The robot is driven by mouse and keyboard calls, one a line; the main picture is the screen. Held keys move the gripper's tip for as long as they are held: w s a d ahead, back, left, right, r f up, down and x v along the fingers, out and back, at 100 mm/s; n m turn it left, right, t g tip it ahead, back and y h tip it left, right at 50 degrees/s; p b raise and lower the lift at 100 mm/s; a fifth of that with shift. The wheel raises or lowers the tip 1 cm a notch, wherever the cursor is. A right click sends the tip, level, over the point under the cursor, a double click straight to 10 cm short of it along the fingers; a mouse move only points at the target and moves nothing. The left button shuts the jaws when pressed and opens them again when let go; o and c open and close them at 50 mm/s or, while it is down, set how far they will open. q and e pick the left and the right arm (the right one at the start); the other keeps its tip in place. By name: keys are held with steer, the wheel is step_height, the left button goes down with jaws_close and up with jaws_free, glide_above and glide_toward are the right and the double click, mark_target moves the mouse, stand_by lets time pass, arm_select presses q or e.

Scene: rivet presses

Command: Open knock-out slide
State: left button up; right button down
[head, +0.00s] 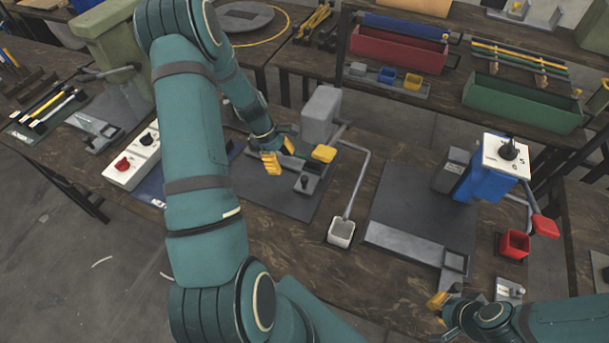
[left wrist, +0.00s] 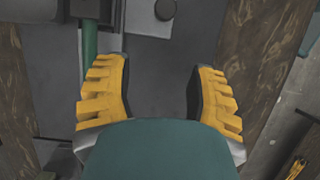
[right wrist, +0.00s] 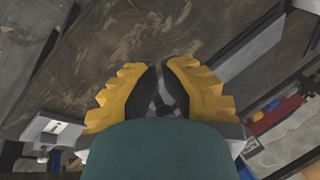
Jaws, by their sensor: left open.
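A grey press (head: 321,115) stands on a dark plate on the bench. At its front is a low grey slide-like part with a round black knob (head: 303,182); I take this for the knock-out slide, but cannot tell its position for sure. In the left wrist view the knob (left wrist: 165,9) is at the top, beyond the fingertips. My left gripper (head: 272,161) is open and empty, just left of the knob; it also shows in the left wrist view (left wrist: 158,80). My right gripper (head: 440,301) is shut and empty at the bench front; its fingertips meet in the right wrist view (right wrist: 160,72).
A switch box (head: 133,158) is at left.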

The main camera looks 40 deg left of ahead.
mark_target(304, 178)
arm_select(q)
steer(key=d, duration=0.1)
steer(key=w+d, duration=0.1)
steer(key=d, duration=0.3)
steer(key=shift+w, duration=0.35)
steer(key=shift+x, duration=2.5)
steer(key=shift+a, duration=0.15)
jaws_close()
steer(key=shift+s, duration=0.1)
